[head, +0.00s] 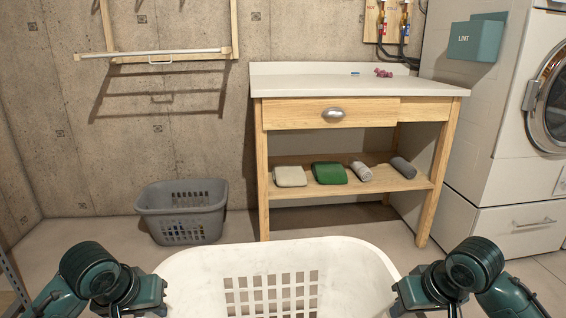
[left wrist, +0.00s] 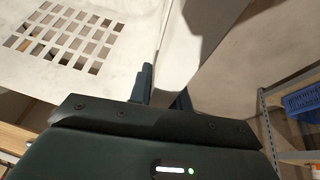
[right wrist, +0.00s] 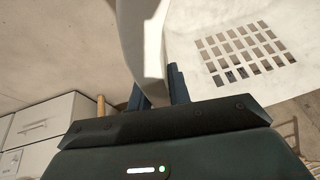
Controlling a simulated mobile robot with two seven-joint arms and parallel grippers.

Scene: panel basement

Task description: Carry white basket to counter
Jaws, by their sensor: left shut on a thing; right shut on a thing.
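The white basket (head: 345,262) is at the bottom centre of the head view, held in front of me between my two arms. My left gripper (head: 155,292) is shut on its left rim, and the left wrist view shows the fingers (left wrist: 162,88) around the basket's wall (left wrist: 110,22). My right gripper (head: 402,290) is shut on its right rim, and the right wrist view shows the fingers (right wrist: 160,90) at the basket's wall (right wrist: 200,50). The counter (head: 340,85), a white top on a wooden frame, stands ahead against the wall.
Small blue and pink items (head: 383,73) lie at the back of the counter; most of its top is clear. Folded and rolled towels (head: 329,173) lie on its lower shelf. A grey basket (head: 182,208) stands on the floor to the left. A white machine (head: 505,130) stands at the right.

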